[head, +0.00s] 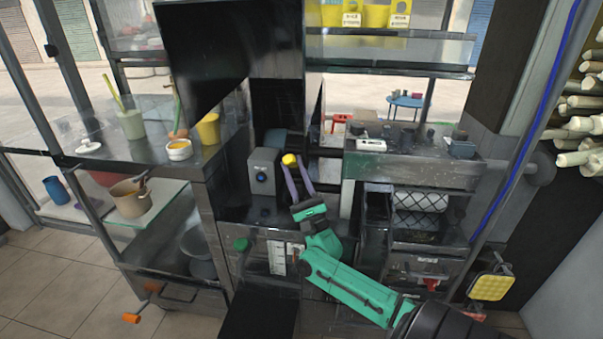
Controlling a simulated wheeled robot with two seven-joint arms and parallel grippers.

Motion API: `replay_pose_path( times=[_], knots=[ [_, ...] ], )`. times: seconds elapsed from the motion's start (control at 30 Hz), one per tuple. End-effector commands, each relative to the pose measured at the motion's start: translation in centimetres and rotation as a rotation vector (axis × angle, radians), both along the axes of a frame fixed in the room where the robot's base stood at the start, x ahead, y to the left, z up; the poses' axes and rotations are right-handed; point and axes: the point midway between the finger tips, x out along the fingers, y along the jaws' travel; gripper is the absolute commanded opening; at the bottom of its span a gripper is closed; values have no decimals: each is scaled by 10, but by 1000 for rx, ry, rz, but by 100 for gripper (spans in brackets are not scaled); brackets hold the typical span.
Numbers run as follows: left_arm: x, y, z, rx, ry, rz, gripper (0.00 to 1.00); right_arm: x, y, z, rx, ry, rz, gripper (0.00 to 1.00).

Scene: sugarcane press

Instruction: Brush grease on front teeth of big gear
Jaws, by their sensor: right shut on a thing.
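My right gripper (297,164) reaches up from the lower right on its green arm, in front of the press opening in the middle of the cabinet. Its purple fingers are closed on a small yellow-tipped thing (289,160), beside the grey box with a round blue knob (262,178). Whether this thing is the brush I cannot tell, as most of it is hidden. The big gear and its front teeth cannot be made out in the dark recess behind the gripper. My left gripper is not in view.
A pot (130,198) sits on the lower glass shelf. Cane stalks (580,128) are stacked at the far right.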

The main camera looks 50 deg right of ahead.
Motion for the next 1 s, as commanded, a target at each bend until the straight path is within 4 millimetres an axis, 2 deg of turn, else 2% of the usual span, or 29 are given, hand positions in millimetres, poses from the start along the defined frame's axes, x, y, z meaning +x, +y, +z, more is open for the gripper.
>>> replay_pose_path(
  times=[0.53,0.7,1.0],
  knots=[
    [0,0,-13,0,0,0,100,29,22,0,2,1,0,0],
    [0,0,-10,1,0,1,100,28,19,5,0,2,-1,0],
    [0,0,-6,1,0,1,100,6,3,5,0,2,-1,0]
  ],
)
